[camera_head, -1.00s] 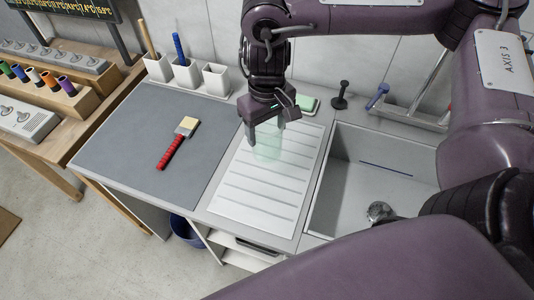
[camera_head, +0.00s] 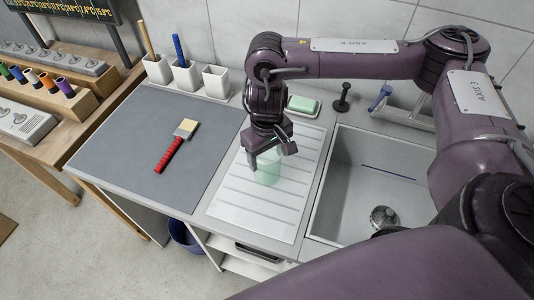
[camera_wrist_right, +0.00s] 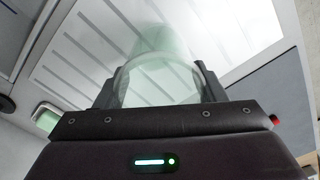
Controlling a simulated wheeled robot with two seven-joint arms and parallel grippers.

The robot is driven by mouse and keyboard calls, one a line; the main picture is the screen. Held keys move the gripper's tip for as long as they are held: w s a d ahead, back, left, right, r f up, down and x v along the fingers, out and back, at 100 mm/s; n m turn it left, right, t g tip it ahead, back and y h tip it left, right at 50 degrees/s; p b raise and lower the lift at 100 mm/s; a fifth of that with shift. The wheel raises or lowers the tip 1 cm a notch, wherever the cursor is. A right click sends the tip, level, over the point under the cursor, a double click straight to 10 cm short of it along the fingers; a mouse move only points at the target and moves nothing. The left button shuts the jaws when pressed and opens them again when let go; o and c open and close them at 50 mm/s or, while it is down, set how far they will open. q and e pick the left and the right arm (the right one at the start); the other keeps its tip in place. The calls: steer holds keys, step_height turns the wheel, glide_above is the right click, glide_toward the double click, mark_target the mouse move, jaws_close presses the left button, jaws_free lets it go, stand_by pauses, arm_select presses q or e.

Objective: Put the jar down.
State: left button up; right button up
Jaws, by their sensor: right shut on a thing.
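The jar (camera_head: 268,174) is a pale green see-through glass over the white ribbed drainboard (camera_head: 250,205). My right gripper (camera_head: 267,163) points down with its fingers on either side of the jar and is shut on it. In the right wrist view the jar (camera_wrist_right: 160,78) shows as a clear round rim between the two dark fingers (camera_wrist_right: 158,92), with the drainboard behind it. The jar looks upright. I cannot tell whether its base touches the drainboard. My left gripper is not in view.
A sink (camera_head: 350,205) lies right of the drainboard. A green soap bar (camera_head: 303,104) is behind it. A red-handled brush (camera_head: 172,150) lies on the grey mat (camera_head: 120,140) at the left. White cups (camera_head: 216,82) stand at the back. Most of the drainboard is free.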

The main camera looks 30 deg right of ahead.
steer(key=shift+f, duration=0.2)
steer(key=o, duration=1.3)
steer(key=shift+r, duration=0.15)
step_height(320, 180, up, 12)
steer(key=p, duration=0.2)
